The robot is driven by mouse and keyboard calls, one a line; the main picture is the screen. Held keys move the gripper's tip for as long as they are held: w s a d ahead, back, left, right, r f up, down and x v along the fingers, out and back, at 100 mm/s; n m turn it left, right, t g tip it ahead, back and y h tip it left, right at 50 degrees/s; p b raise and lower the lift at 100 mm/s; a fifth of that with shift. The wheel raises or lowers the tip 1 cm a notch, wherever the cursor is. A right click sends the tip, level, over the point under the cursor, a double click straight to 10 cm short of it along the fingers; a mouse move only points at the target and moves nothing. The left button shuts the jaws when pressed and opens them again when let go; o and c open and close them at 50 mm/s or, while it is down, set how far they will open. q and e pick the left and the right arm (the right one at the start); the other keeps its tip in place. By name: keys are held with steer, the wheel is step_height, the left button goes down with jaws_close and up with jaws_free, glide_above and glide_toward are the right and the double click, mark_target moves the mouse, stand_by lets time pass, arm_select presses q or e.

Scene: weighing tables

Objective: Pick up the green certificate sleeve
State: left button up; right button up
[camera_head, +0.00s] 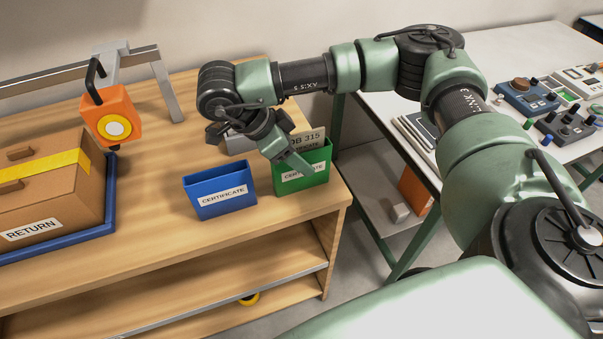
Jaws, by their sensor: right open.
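The green certificate sleeve (314,172) stands upright near the right front corner of the wooden table, with a white CERTIFICATE label partly covered by my gripper. My right gripper (296,164) is at the sleeve's left front side, pointing down, and is open. Its fingers overlap the sleeve in the picture; I cannot tell whether they touch it. A blue certificate sleeve (221,195) stands just left of the green one. My left gripper is not in view.
A cardboard box marked RETURN (55,200) sits in a blue tray (75,232) at the left. An orange device (112,120) hangs from a grey frame (165,85). A white table (510,62) with instruments stands at the right, across a gap.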

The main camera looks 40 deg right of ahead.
steer(key=shift+c, duration=0.3)
jaws_close()
stand_by(1.1)
